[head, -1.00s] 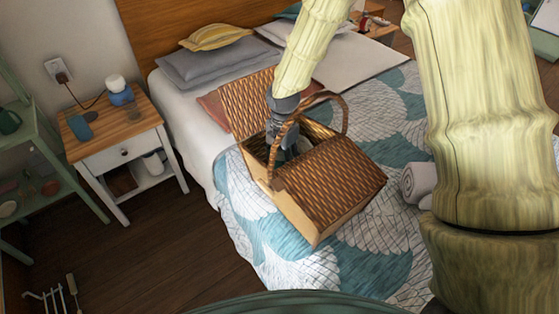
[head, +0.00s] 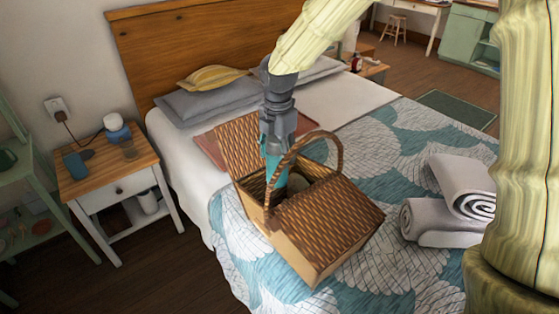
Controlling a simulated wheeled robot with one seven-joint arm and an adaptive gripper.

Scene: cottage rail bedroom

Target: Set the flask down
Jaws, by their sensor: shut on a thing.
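My gripper (head: 275,148) points down over the open half of a wicker picnic basket (head: 325,225) on the bed. It is shut on a teal flask (head: 276,170), which is upright. The flask's lower part is inside the basket, hidden by the handle and the front wall, so I cannot tell whether its base touches anything. One lid of the basket is raised and the other is closed.
The arched basket handle (head: 338,150) stands close to the flask. Rolled towels (head: 440,236) lie on the bed at right. Bare quilt lies behind the towels.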

